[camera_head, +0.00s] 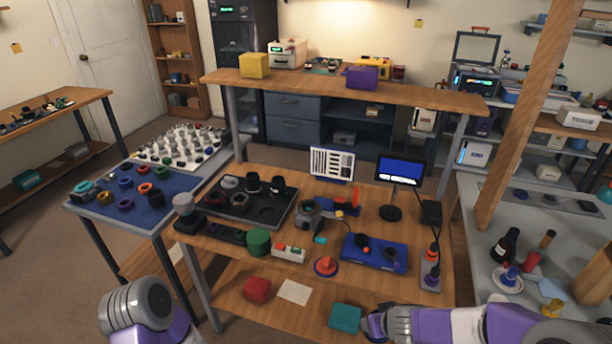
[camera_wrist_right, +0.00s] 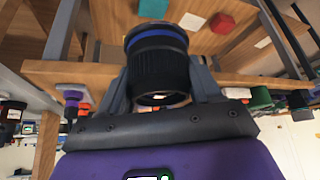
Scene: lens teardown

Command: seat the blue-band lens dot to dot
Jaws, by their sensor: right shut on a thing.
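A finger shows on either side of the barrel. No alignment dot is readable. A grey device (camera_head: 310,217) stands mid-bench. My left arm shows at lower left, its gripper out of view.
A black tray (camera_head: 268,219) with several dark lens parts lies on the bench left. A blue board (camera_head: 372,262) and small monitor (camera_head: 400,170) are right. The lower shelf holds a red block (camera_head: 257,289), white card (camera_head: 294,291) and teal block (camera_head: 345,316).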

